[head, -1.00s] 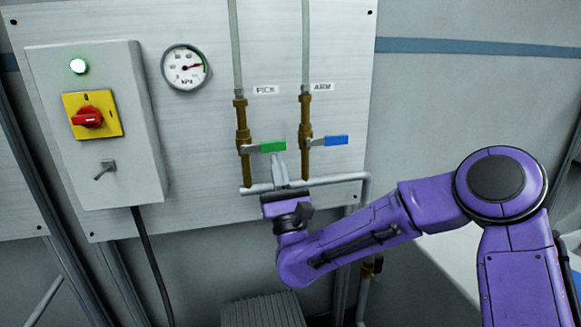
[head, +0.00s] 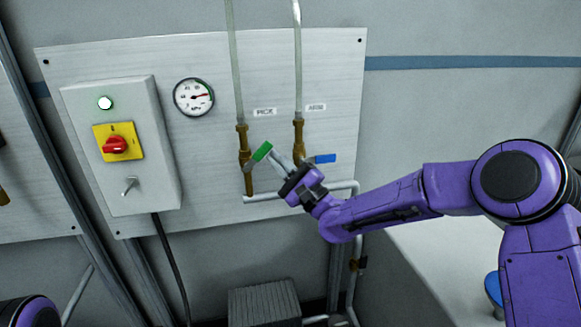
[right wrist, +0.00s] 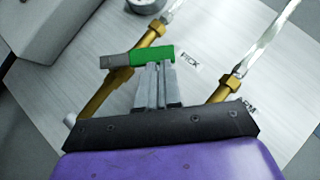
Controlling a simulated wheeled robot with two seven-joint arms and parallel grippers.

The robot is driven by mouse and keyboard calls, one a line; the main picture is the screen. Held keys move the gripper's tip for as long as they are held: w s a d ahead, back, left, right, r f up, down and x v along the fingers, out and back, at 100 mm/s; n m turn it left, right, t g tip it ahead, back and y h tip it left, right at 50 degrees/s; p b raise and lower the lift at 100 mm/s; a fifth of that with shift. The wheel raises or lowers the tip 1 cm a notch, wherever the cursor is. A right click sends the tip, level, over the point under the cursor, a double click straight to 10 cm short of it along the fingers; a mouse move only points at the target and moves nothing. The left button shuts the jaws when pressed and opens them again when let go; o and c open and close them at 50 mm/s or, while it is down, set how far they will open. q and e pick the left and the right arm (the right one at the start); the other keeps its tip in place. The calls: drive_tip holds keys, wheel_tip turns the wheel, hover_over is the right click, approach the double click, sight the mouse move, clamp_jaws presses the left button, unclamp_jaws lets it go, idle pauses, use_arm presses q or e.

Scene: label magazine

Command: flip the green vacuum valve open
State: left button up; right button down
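The green valve handle (head: 262,151) sits on the brass pipe labelled PICK and points up and to the right at a slant. It also shows in the right wrist view (right wrist: 152,55). My right gripper (head: 273,158) is just below and right of the handle. In the right wrist view its two fingers (right wrist: 158,66) lie close together, with tips at the lower edge of the green grip. They look to be touching it from below, not around it. My left gripper is out of view.
A blue valve handle (head: 325,158) lies level on the neighbouring brass pipe, close to my right gripper. A pressure gauge (head: 193,97) and a grey switch box (head: 128,185) with a red knob (head: 115,145) are to the left. A white pipe (head: 262,198) runs below.

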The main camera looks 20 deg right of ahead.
drive_tip(key=a+r+n+g+p, duration=0.1)
drive_tip(key=n+g+p, duration=0.1)
drive_tip(key=p, duration=0.2)
drive_tip(key=r+n+g+p, duration=0.2)
drive_tip(key=n+p, duration=0.1)
drive_tip(key=p, duration=0.2)
drive_tip(key=a+r+n+g+p, duration=0.1)
drive_tip(key=n+p, duration=0.1)
drive_tip(key=p, duration=0.2)
drive_tip(key=shift+w+a+r+n+g+h+p, duration=0.2)
drive_tip(key=shift+a+n+g+h+p, duration=0.1)
drive_tip(key=shift+g+p, duration=0.1)
drive_tip(key=shift+a+n+g+h+p, duration=0.3)
drive_tip(key=shift+p, duration=0.6)
drive_tip(key=shift+a, duration=0.1)
drive_tip(key=shift+f, duration=0.1)
drive_tip(key=shift+d+p, duration=0.2)
drive_tip(key=shift+p, duration=0.2)
drive_tip(key=d, duration=0.1)
drive_tip(key=d+p, duration=0.1)
drive_tip(key=shift+d+r+p, duration=0.2)
drive_tip(key=shift+d+p, duration=0.1)
drive_tip(key=b, duration=0.3)
approach(267, 141)
drive_tip(key=s+d, duration=0.1)
drive_tip(key=s+d+f, duration=0.1)
drive_tip(key=d, duration=0.1)
